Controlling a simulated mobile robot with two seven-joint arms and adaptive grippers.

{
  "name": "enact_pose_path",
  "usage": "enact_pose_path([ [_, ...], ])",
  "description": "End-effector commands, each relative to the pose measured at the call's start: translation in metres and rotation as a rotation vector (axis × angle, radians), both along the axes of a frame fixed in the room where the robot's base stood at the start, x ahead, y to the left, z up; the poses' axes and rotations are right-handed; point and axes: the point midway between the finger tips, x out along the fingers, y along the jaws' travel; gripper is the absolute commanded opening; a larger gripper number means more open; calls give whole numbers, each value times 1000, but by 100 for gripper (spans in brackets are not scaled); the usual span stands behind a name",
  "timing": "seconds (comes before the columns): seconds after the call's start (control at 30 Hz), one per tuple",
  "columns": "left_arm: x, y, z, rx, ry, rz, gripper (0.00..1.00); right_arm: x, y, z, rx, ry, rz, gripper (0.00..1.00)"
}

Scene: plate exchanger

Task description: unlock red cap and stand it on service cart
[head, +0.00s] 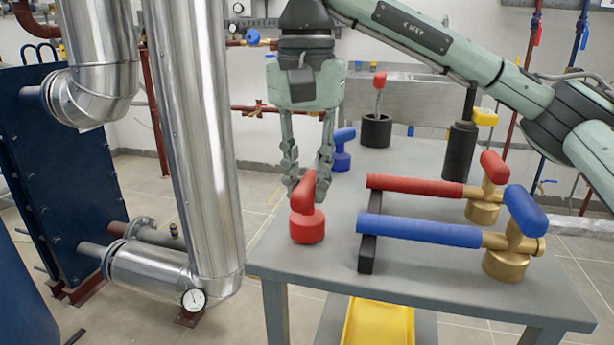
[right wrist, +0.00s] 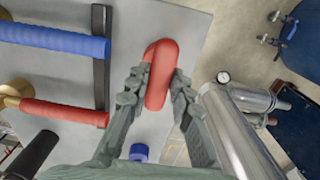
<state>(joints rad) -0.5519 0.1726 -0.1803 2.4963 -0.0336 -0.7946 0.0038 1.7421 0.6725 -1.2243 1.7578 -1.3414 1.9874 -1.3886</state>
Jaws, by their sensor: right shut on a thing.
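The red cap (head: 307,226), a round base with an upright grip, is upright at the left edge of the grey service cart (head: 330,262). Its base appears to touch the cart top, though a small gap is hard to rule out. My right gripper (head: 307,184) points down from above and is shut on the cap's red grip. In the right wrist view the red cap (right wrist: 160,62) sits between the two fingers of the right gripper (right wrist: 158,88). My left gripper is not in view.
A red-handled valve (head: 415,185) and a blue-handled valve (head: 420,230) lie right of the cap, their handles over a black rest (head: 368,240). A blue cap (head: 342,150) stands behind, near a black cup (head: 376,130). Silver pipes (head: 195,130) rise left of the cart.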

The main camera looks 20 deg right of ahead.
Motion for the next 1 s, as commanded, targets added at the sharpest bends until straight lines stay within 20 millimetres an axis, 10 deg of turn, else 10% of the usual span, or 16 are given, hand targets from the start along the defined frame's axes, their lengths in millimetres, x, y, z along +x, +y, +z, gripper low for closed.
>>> enact_pose_path([
  [0.27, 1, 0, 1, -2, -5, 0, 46, 0, 0, 0, 1, -1, 0, 0],
  [0.3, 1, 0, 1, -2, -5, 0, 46, 0, 0, 0, 1, -1, 0, 24],
  [0.5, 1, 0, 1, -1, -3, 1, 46, 0, 0, 0, 1, -1, 0, 46],
  [1.0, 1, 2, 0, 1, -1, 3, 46, 0, 0, 28, 2, -5, -1, 46],
])
